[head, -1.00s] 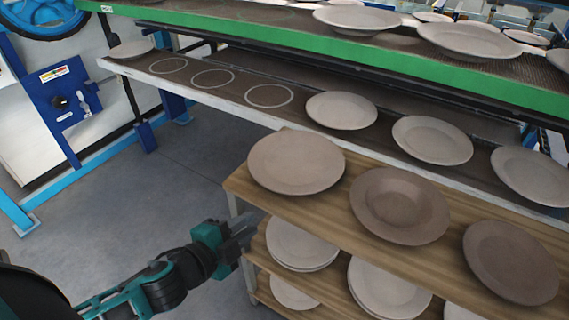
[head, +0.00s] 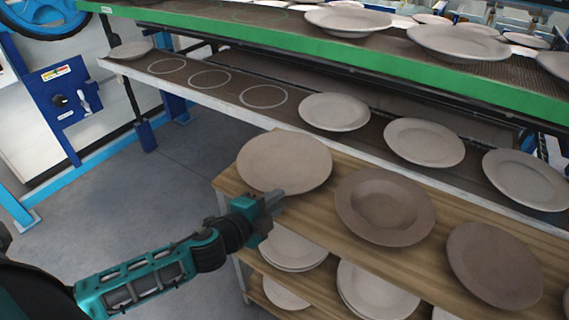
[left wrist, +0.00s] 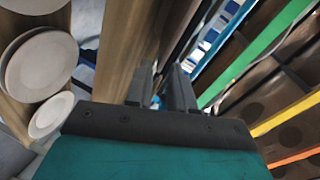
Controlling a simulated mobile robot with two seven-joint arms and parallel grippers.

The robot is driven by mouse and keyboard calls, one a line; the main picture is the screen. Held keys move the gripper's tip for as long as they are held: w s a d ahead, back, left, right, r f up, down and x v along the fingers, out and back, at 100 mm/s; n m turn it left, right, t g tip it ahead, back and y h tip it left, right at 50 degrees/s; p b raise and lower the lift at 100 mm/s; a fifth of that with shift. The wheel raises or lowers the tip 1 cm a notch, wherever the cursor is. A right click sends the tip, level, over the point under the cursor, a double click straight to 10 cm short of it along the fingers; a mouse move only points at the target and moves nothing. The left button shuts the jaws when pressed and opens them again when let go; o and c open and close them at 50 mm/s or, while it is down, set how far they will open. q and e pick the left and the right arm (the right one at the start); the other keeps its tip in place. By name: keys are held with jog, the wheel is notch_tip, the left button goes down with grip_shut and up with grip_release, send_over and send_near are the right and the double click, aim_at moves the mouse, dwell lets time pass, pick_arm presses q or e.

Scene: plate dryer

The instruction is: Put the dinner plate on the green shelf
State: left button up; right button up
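A flat beige dinner plate (head: 285,160) lies at the left end of the wooden rack's top board. The green shelf (head: 300,44) runs across the top of the head view, with several plates on it and a bare dark surface with a faint ring (head: 255,14) left of them. My left gripper (head: 277,204) is at the board's front edge, just below the dinner plate's near rim in the picture. It looks open, with a gap between its fingers in the left wrist view (left wrist: 160,88), and holds nothing. My right gripper is not in view.
A deeper brown plate (head: 385,205) and another plate (head: 494,264) lie right of the dinner plate. Stacked plates (head: 380,290) fill lower boards. The white-edged shelf (head: 205,92) under the green one has empty rings at left and several plates. Floor at left is clear.

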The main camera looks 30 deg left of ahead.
pick_arm(q)
jog(key=shift+x, duration=2.25)
jog(key=shift+d+r, duration=0.1)
jog(key=shift+d, duration=0.05)
grip_shut()
jog(key=shift+s, duration=0.1)
jog(key=shift+r, duration=0.1)
